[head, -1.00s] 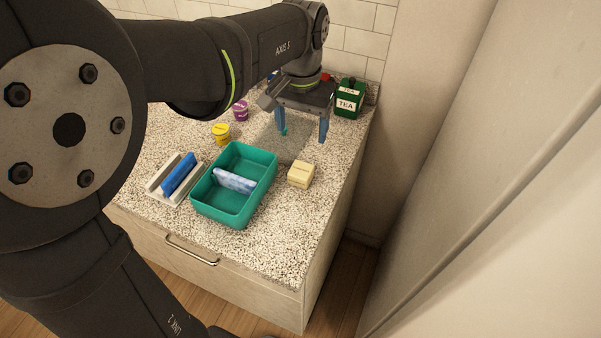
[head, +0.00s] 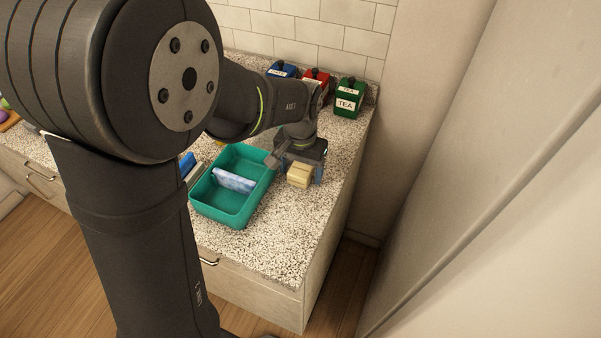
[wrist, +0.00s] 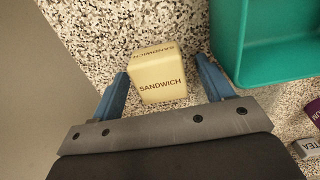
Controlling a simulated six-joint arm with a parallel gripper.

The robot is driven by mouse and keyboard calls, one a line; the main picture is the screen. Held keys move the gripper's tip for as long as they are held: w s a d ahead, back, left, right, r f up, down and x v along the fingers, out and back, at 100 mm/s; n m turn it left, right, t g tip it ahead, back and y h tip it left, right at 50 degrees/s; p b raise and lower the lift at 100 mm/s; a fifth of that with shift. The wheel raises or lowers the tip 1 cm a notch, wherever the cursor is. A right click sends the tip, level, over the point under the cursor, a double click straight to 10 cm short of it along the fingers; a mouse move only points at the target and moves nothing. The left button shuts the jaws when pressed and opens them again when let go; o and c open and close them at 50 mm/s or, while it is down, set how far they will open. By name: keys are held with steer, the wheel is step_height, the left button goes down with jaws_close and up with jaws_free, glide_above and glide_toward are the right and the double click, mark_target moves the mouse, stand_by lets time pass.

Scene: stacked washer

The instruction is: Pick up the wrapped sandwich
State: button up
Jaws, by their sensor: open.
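The wrapped sandwich (head: 299,175) is a pale yellow block on the speckled counter, just right of the teal bin. In the wrist view the sandwich (wrist: 158,78) shows the word SANDWICH on its faces. My gripper (wrist: 160,80) is open, with one blue finger on each side of the sandwich. Narrow gaps show between the fingers and the block. In the head view my gripper (head: 302,172) is low over the sandwich from behind, and its left finger is mostly hidden.
The teal bin (head: 208,207) stands close to the left of the sandwich with a pale blue patterned item (head: 234,181) inside. A green tea canister (head: 348,98), a red canister (head: 316,78) and a blue canister (head: 282,70) stand by the wall. The counter in front is clear.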

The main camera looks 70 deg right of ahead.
steer(key=shift+f, duration=0.1)
steer(key=shift+c, duration=0.4)
steer(key=c, duration=1)
